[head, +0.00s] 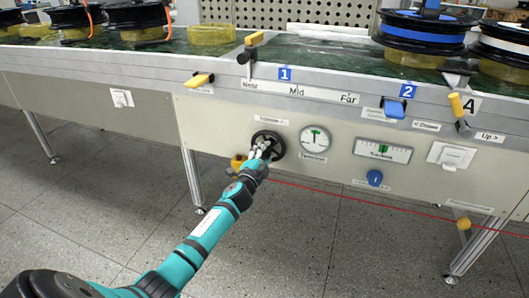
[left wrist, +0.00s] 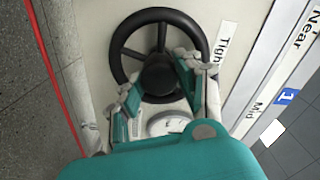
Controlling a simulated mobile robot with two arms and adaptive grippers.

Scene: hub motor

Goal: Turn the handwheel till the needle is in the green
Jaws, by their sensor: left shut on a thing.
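The black handwheel (head: 279,146) is mounted on the front panel, and its spoked rim and hub show in the left wrist view (left wrist: 158,75). My left gripper (head: 262,150) reaches up to it; in the left wrist view its two fingers (left wrist: 161,84) are on either side of the wheel's lower part, shut on the handwheel. The round dial (head: 314,141) right of the wheel has a green mark near the top; its needle is too small to read surely. The dial is partly hidden in the left wrist view (left wrist: 168,125). My right gripper is not in view.
A second gauge, Tracking (head: 382,151), and a blue knob (head: 375,178) are to the right.

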